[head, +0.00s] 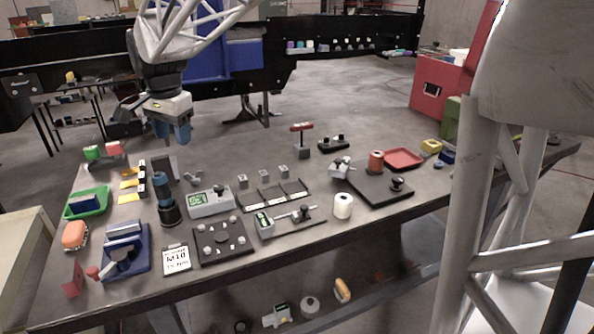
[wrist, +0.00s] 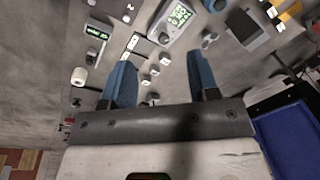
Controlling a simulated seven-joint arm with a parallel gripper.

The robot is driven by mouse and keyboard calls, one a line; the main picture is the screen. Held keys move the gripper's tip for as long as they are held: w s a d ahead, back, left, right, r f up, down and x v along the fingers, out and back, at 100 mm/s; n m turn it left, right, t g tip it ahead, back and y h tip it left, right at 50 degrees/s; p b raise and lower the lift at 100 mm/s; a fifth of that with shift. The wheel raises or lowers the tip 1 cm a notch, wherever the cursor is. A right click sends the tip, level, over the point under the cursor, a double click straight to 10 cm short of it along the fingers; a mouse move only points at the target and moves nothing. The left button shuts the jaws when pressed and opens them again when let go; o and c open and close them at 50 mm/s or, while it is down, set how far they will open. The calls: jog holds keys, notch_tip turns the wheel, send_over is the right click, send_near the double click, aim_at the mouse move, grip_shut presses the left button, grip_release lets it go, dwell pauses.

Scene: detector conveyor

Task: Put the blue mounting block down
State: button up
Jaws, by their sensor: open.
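My gripper (head: 171,133) hangs above the back left part of the table, with its blue fingers pointing down. In the wrist view the fingers of my gripper (wrist: 160,78) are spread apart, with nothing held between them. A small dark blue block (head: 447,157) sits at the far right of the table, beside a yellow block; I cannot tell for certain whether it is the mounting block. Another blue piece (head: 86,204) lies in the green tray (head: 70,213) at the left. My gripper is apart from both.
The crowded table holds a grey meter (head: 210,202), a dark plate with knobs (head: 222,256), a blue rack (head: 142,263), a white roll (head: 342,206) and a red tray (head: 403,152). An upright dark cylinder (head: 167,212) stands near my gripper. Some bare tabletop shows at the back middle.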

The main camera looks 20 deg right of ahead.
jog(key=s+d+f+n, duration=0.3)
jog(key=s+d, duration=0.2)
jog(key=s, duration=0.6)
jog(key=s+d+f+n, duration=0.3)
jog(key=s+d, duration=0.3)
jog(key=s, duration=0.6)
jog(key=s+d+f+n+t, duration=0.1)
jog(key=s+d+f+n, duration=0.2)
jog(key=s, duration=0.9)
jog(key=shift+s+d+f, duration=0.15)
jog(key=shift+d+f, duration=0.55)
jog(key=shift+d, duration=0.45)
